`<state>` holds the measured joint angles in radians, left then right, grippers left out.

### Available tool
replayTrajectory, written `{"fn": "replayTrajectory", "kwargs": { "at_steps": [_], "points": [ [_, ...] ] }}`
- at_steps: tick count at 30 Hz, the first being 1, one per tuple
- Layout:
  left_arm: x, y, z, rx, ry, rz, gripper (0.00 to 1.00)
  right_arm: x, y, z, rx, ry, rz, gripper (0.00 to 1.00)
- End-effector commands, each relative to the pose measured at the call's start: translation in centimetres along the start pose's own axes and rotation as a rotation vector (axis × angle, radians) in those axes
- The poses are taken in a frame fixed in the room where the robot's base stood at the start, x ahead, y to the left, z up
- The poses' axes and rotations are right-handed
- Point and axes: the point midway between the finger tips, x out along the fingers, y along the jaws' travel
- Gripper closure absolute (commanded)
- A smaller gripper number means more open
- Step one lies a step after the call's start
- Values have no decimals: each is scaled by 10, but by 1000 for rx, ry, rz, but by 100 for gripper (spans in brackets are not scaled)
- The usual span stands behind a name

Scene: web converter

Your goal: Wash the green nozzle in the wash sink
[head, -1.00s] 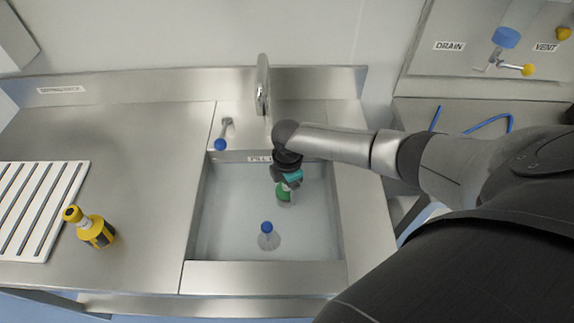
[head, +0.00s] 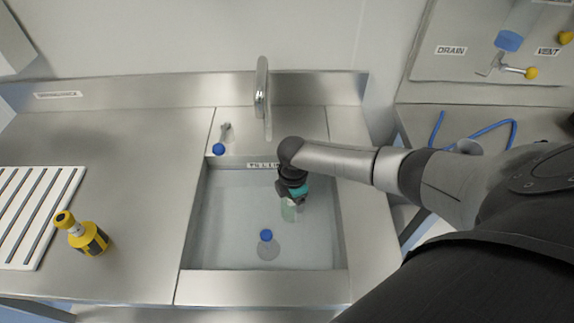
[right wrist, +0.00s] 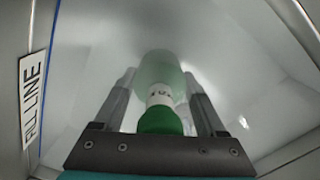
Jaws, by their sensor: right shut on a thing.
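The green nozzle (right wrist: 162,118) has a green base, a white label band and a pale green part that looks dipped in the water. It sits between the two fingers of my right gripper (right wrist: 160,100), which is shut on it. In the head view my right gripper (head: 289,208) points down into the right part of the wash sink (head: 215,225). There the nozzle is mostly hidden under the gripper, with only a pale greenish patch showing below it. My left gripper is in neither view.
A faucet (head: 262,88) and a blue-knobbed lever (head: 219,148) are behind the sink. A yellow-black bottle (head: 88,238) and a white slotted rack (head: 38,205) are on the left counter.

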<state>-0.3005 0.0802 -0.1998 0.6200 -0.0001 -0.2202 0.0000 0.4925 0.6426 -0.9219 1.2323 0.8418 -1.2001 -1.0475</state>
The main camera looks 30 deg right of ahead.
Motion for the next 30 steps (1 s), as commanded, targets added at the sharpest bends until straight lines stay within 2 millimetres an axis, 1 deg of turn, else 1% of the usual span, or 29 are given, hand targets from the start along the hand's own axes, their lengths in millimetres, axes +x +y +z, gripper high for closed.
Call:
{"fn": "replayTrajectory", "kwargs": {
  "at_steps": [1, 6, 10, 14, 30],
  "points": [
    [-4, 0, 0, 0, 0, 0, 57, -2, -3, 6, 2, -2, -1, 88],
    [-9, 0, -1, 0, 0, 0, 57, -1, -9, 18, 2, -1, -1, 88],
    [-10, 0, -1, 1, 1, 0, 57, -1, -10, 20, 1, 1, 1, 88],
    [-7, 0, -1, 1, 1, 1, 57, 0, -6, 12, 0, 2, 2, 88],
    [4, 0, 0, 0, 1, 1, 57, 0, 17, -32, 1, 2, 1, 88]
  ]
}}
